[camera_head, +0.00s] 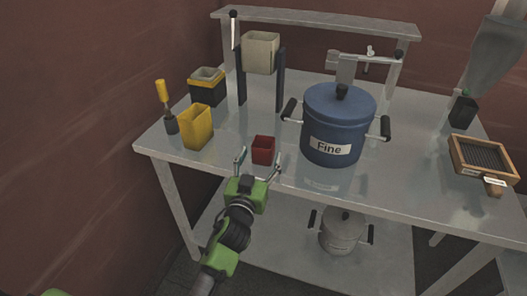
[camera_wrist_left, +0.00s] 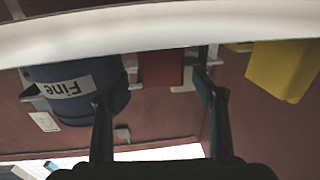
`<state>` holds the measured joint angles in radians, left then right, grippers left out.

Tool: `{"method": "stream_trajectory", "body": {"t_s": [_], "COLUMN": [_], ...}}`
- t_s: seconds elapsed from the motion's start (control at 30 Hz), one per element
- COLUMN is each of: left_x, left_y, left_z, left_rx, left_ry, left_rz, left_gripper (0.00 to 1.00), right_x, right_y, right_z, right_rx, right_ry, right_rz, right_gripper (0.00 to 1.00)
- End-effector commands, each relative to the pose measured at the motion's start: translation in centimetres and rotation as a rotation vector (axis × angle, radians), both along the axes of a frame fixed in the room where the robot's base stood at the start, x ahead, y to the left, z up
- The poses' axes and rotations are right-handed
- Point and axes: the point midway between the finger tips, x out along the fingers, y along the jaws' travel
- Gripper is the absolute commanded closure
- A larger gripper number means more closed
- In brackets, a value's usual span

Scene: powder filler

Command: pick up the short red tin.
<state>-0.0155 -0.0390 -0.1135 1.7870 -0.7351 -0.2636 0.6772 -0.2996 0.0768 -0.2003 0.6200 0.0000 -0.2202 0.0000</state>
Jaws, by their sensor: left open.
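The short red tin (camera_head: 263,150) stands near the front edge of the metal table (camera_head: 375,185), between the yellow tin and the blue pot. My left gripper (camera_head: 258,162) is open at the front of the table, with its two fingers spread to either side of the red tin in the head view. In the left wrist view the red tin (camera_wrist_left: 160,70) shows ahead, between the two fingers (camera_wrist_left: 157,98). I cannot tell whether the fingers touch it. No right gripper shows in either view.
A blue pot (camera_head: 338,130) labelled Fine stands close on the right. A tall yellow tin (camera_head: 196,127), a yellow-handled tool (camera_head: 162,92) and a black-and-yellow box (camera_head: 207,87) stand on the left. A wooden sieve (camera_head: 483,158) lies far right. A grey pot (camera_head: 342,232) sits below.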

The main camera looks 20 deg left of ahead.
Motion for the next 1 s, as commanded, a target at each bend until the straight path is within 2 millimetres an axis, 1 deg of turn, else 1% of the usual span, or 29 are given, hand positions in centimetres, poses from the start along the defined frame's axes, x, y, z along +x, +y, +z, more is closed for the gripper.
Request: {"method": "stream_trajectory", "body": {"t_s": [0.07,0.23,0.3,0.4,0.5,0.67,0.7,0.77,0.8,0.87,1.0], "left_x": [0.6,3.0,3.9,4.8,5.1,5.1,5.1,5.1,5.1,5.1,5.1], "left_y": [0.1,0.5,0.6,0.6,0.6,0.6,0.6,0.6,0.6,0.6,0.6], "left_z": [0.1,0.2,0.1,0.0,0.0,-0.1,-0.1,-0.1,-0.1,-0.1,0.0], "left_rx": [0.002,0.003,0.001,0.002,0.000,0.000,0.000,0.000,0.000,0.000,0.000], "left_ry": [0.000,-0.001,0.000,0.001,0.000,0.000,0.000,0.000,0.000,0.000,-0.001], "left_rz": [0.001,0.001,0.001,0.001,0.000,0.000,0.000,0.000,0.000,0.000,0.000], "left_gripper": [0.38,0.38,0.38,0.38,0.38,0.38,0.40,0.56,0.66,0.81,0.81], "right_x": [0.0,0.0,0.0,0.0,0.0,0.0,0.0,0.0,0.0,0.0,0.0], "right_y": [-0.2,-0.4,-0.4,-0.4,-0.4,-0.4,-0.4,-0.4,-0.4,-0.4,-0.4], "right_z": [0.3,1.0,1.0,1.1,1.1,1.1,1.1,1.1,1.1,1.1,1.1], "right_rx": [-0.002,-0.004,-0.005,-0.005,-0.005,-0.005,-0.005,-0.005,-0.005,-0.005,-0.005], "right_ry": [0.001,0.001,0.001,0.001,0.001,0.000,0.000,0.000,0.000,0.000,0.000], "right_rz": [0.001,0.002,0.002,0.002,0.002,0.002,0.002,0.002,0.002,0.002,0.002], "right_gripper": [0.60,0.60,0.60,0.60,0.60,0.60,0.60,0.60,0.60,0.60,0.60]}}
